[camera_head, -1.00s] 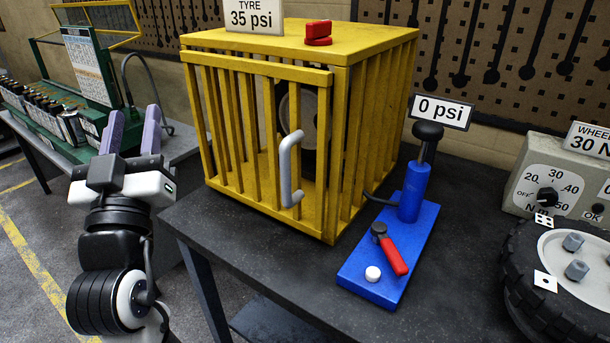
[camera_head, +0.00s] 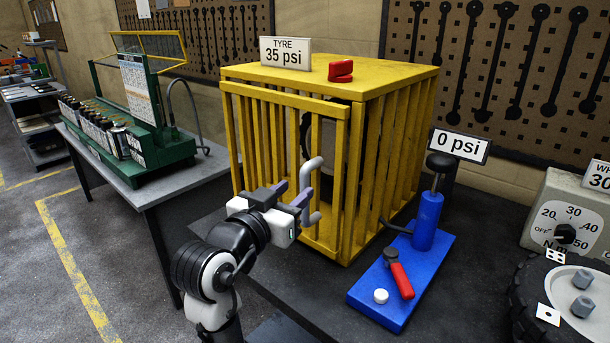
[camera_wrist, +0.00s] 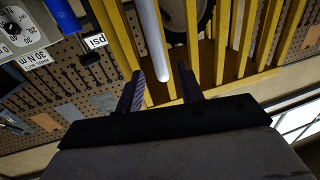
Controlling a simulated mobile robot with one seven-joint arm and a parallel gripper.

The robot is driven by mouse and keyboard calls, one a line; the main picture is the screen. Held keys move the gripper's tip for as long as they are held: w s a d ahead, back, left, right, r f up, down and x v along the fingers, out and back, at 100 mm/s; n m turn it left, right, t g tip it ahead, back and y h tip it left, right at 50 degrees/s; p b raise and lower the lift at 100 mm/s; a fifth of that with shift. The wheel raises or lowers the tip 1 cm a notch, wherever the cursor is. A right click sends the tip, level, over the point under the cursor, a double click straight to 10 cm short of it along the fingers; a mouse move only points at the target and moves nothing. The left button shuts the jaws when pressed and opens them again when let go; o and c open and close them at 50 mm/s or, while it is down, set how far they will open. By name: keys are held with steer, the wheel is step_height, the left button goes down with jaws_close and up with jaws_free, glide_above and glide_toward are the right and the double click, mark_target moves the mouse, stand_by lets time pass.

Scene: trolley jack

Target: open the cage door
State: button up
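The yellow cage (camera_head: 400,85) stands on the dark bench with its barred door (camera_head: 285,98) on the front face. The door looks shut or nearly so. A grey bent-tube handle (camera_head: 311,170) is on the right part of the door. My gripper (camera_head: 292,188) is at the front of the door, with its purple fingers close to the handle. In the wrist view my gripper (camera_wrist: 161,75) is open, and the lower end of the handle (camera_wrist: 152,40) shows between the two fingers. A gap remains on both sides; I cannot tell how deep the handle sits between them.
A blue pump base (camera_head: 405,285) with a red lever (camera_head: 402,280) lies right of the cage. A wheel (camera_head: 570,300) and a torque dial box (camera_head: 565,215) are further right.

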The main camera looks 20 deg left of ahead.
mark_target(302, 184)
steer(key=shift+w+d+p, duration=0.2)
steer(key=shift+w+p, duration=0.1)
steer(key=shift+w, duration=1)
steer(key=shift+w+d+p, duration=0.2)
steer(key=shift+w+p, duration=0.05)
steer(key=shift+w, duration=1.05)
jaws_close()
